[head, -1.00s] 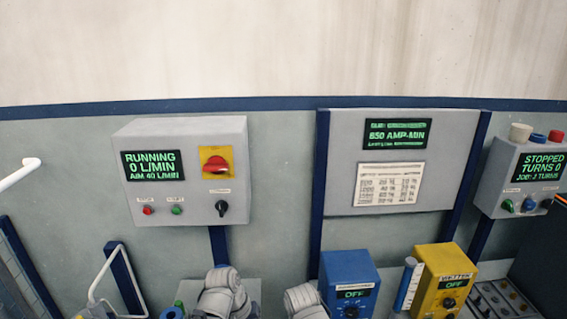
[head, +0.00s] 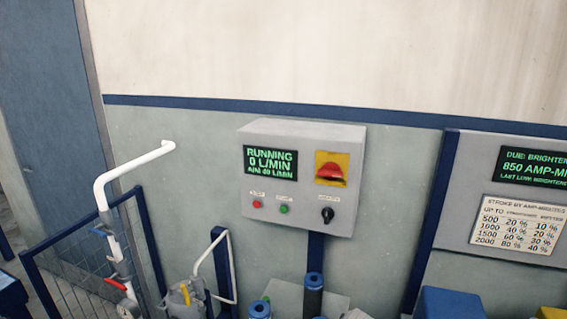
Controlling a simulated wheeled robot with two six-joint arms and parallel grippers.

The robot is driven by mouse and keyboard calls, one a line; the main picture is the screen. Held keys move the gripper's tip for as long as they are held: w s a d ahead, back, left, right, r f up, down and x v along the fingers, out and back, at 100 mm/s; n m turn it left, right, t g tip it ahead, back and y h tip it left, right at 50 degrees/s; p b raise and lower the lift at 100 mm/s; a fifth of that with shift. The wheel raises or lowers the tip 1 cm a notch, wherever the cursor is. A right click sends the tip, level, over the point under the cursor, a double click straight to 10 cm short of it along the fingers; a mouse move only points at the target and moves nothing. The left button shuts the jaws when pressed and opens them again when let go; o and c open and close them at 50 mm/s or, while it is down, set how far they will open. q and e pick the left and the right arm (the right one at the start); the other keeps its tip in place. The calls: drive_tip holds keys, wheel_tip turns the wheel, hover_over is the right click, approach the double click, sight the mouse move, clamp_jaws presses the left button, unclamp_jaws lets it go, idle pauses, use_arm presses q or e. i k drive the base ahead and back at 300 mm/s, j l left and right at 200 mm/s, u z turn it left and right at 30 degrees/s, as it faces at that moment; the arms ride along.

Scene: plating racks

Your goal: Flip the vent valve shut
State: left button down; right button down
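No valve in view has a readable vent label, so I cannot tell which one is the vent valve. A red lever (head: 115,284) sits on the fitting below the white pipe (head: 135,167) at the lower left. A small yellow lever (head: 185,294) stands on a grey fitting at the bottom, right of the red one. Both are small, and their open or shut positions are unclear. Neither of my grippers shows clearly in the head view.
A grey control box (head: 300,180) reads RUNNING, 0 L/MIN. It carries a red rotary switch (head: 331,171) on a yellow plate. A mesh fence (head: 75,262) stands lower left. Dark blue-capped cylinders (head: 313,290) and a blue box (head: 453,303) line the bottom.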

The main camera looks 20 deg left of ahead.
sight(188, 299)
drive_tip(key=j+u, duration=0.55)
drive_tip(key=u, duration=0.2)
drive_tip(key=j+u, duration=0.35)
drive_tip(key=i+l, duration=0.05)
drive_tip(key=l, duration=0.1)
